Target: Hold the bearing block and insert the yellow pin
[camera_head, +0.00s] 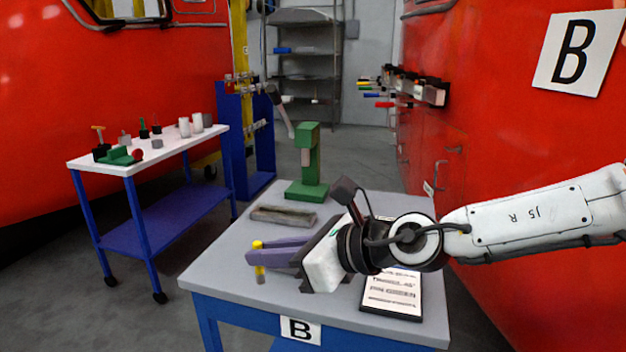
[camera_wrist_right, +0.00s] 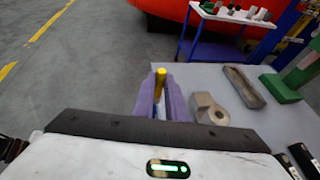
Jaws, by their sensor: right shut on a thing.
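My right gripper (camera_head: 258,253) reaches in from the right over the grey table. It is shut on the yellow pin (camera_head: 257,245), which stands upright between the purple fingertips near the table's left edge. The pin's lower part is a duller colour. In the right wrist view the pin (camera_wrist_right: 161,78) shows between the fingers (camera_wrist_right: 159,88). The bearing block (camera_wrist_right: 208,108), a grey-beige piece with a round hole, lies on the table just right of the fingers. In the head view my right gripper seems to hide it. My left gripper is not in view.
A long grey tray (camera_head: 283,216) and a green press (camera_head: 308,170) stand farther back on the table (camera_head: 225,258). A dark-framed document (camera_head: 393,292) lies at the front right. A white-topped cart (camera_head: 150,150) with small parts stands left. Red train bodies flank both sides.

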